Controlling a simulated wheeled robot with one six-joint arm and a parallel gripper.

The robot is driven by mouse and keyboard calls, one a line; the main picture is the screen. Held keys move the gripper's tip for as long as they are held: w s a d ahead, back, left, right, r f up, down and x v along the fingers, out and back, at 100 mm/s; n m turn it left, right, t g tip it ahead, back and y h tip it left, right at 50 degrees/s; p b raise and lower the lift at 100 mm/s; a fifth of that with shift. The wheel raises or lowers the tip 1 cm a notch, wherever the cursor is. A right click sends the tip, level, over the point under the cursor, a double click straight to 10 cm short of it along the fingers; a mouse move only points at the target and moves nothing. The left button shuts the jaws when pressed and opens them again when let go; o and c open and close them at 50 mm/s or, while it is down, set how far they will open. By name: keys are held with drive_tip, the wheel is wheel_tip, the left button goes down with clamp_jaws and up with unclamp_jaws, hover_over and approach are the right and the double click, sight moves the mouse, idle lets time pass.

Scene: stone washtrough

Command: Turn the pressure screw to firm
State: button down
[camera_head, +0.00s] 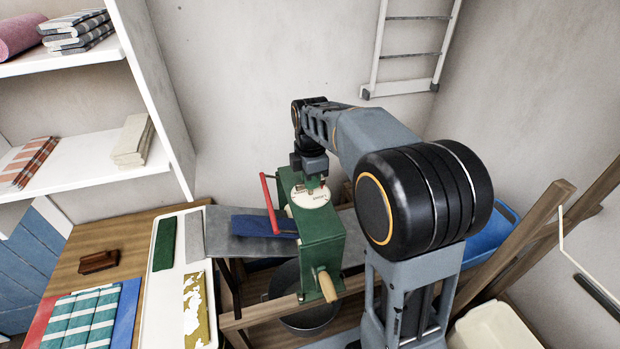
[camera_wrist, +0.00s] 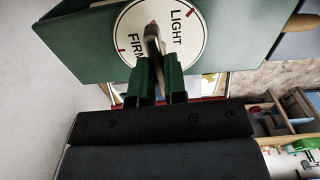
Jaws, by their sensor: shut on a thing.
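The green wringer (camera_head: 322,240) stands over the trough with a round white dial (camera_head: 312,198) on its top. In the wrist view the dial (camera_wrist: 128,38) reads LIGHT on the right and FIRM at lower left, with a red mark near each word. The pressure screw (camera_wrist: 153,40) is a flat metal wing at the dial's middle, with a small red tip at its upper end, lying between the two words. My gripper (camera_wrist: 158,66) is shut on the wing's near end; it also shows over the dial in the head view (camera_head: 317,183). The fingers hide part of the wing.
A red bar (camera_head: 269,204) stands at the wringer's left and a wooden handle (camera_head: 327,287) sticks out in front. A dark basin (camera_head: 300,310) sits below. A white tray (camera_head: 150,300) and folded striped cloths (camera_head: 82,320) lie left. Wooden beams (camera_head: 535,235) slope at right.

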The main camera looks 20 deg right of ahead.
drive_tip(key=n, duration=0.6)
drive_tip(key=n+p, duration=0.1)
drive_tip(key=n, duration=0.4)
drive_tip(key=shift+r+n, duration=0.15)
drive_tip(key=shift+n, duration=0.25)
drive_tip(key=n+p, duration=0.1)
drive_tip(key=p, duration=0.1)
drive_tip(key=n+p, duration=0.1)
drive_tip(key=shift+r+n+p, duration=0.2)
drive_tip(key=shift+n+p, duration=0.1)
drive_tip(key=shift+p, duration=0.1)
drive_tip(key=shift+f+n+p, duration=0.1)
drive_tip(key=shift+n+p, duration=0.5)
drive_tip(key=shift+p, duration=0.5)
drive_tip(key=shift+f+p, duration=0.2)
drive_tip(key=shift+p, duration=0.15)
drive_tip(key=c, duration=1.2)
unclamp_jaws()
drive_tip(key=shift+o, duration=0.2)
wheel_tip(320, 180, up, 14)
drive_tip(key=b, duration=0.2)
